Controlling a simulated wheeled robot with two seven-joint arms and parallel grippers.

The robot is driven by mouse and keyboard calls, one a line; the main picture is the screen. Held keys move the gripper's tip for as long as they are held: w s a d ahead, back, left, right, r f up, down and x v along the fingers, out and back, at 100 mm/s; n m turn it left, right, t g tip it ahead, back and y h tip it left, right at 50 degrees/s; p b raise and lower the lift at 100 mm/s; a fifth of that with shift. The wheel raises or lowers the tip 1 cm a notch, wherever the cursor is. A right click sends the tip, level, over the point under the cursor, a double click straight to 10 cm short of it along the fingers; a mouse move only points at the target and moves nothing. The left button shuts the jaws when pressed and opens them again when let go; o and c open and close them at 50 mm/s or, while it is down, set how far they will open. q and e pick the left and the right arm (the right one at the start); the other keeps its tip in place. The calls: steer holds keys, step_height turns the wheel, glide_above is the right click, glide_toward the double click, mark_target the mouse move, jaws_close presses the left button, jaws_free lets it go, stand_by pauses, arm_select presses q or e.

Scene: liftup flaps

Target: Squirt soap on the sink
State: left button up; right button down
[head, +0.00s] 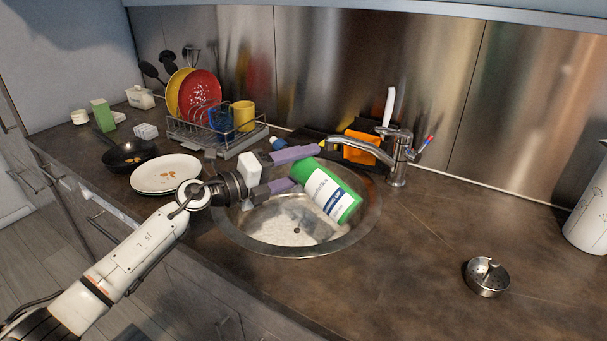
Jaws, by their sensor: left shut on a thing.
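A green soap bottle with a white and blue label (328,192) is tilted over the round metal sink (230,236). My left gripper (299,170), with purple fingers, is shut on the bottle near its upper left end. My right gripper is not in the view.
A dish rack (205,140) with plates and mugs stands behind left. Stacked white plates (166,174) and a black pan (128,155) lie left of the sink. A metal ashtray (487,278) sits on the right counter, which is mostly clear.

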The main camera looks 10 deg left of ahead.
arm_select(q)
steer(key=r+m, duration=0.1)
steer(key=w+a+r+m, duration=0.1)
steer(key=r+m, duration=0.1)
steer(key=a+r+m+y, duration=0.1)
steer(key=r+m, duration=0.1)
steer(key=shift+w+a+r, duration=0.1)
steer(key=shift+w+r, duration=0.05)
steer(key=shift+w, duration=0.05)
steer(key=a+r+m, duration=0.1)
steer(key=w+a+r+m+y, duration=0.1)
steer(key=m, duration=0.1)
steer(key=w+a+r+m+y, duration=0.1)
steer(key=a+m, duration=0.1)
steer(key=shift+w+b, duration=0.25)
steer(key=shift+b, duration=0.1)
steer(key=shift+w+a+r+m+t, duration=0.4)
steer(key=shift+a+r+m, duration=0.3)
steer(key=shift+m, duration=0.2)
steer(key=shift+f, duration=0.1)
